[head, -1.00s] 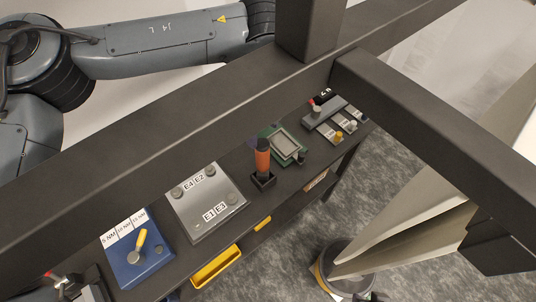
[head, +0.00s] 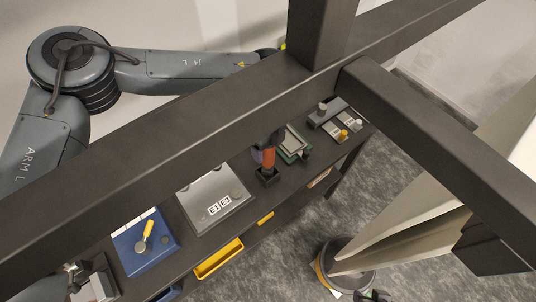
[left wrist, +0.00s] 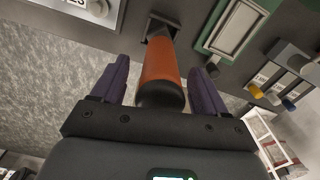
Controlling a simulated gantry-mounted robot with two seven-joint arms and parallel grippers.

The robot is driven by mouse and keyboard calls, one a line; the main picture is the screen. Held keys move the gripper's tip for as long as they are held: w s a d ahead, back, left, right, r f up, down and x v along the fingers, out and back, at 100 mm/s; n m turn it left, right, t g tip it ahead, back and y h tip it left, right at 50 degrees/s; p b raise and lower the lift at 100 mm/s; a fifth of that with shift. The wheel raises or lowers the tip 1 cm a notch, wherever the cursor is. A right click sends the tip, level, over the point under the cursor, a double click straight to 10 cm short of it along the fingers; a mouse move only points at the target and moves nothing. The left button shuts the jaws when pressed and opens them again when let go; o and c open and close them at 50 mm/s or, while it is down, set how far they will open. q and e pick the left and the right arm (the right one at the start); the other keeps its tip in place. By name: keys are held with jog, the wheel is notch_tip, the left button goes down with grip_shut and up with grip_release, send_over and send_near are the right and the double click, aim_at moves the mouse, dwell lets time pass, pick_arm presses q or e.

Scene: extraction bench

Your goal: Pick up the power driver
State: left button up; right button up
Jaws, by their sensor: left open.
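The power driver (head: 268,157) has an orange body with a dark end and stands in a small black holder (head: 267,178) on the dark bench. In the left wrist view the driver (left wrist: 163,63) lies between the two purple fingers of my left gripper (left wrist: 169,68), its dark end toward the palm. The fingers are open, with a visible gap on each side of the driver. In the head view the overhead beam hides most of my left gripper.
A dark beam (head: 150,145) crosses the head view above the bench. Left of the driver are a grey plate (head: 214,199) and a blue plate with a yellow-handled tool (head: 144,242). A green-framed tray (head: 293,144) stands close on its right. A yellow bin (head: 219,258) sits at the front edge.

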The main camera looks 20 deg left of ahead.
pick_arm(q)
jog(key=shift+r, duration=0.15)
jog(key=c, duration=1.2)
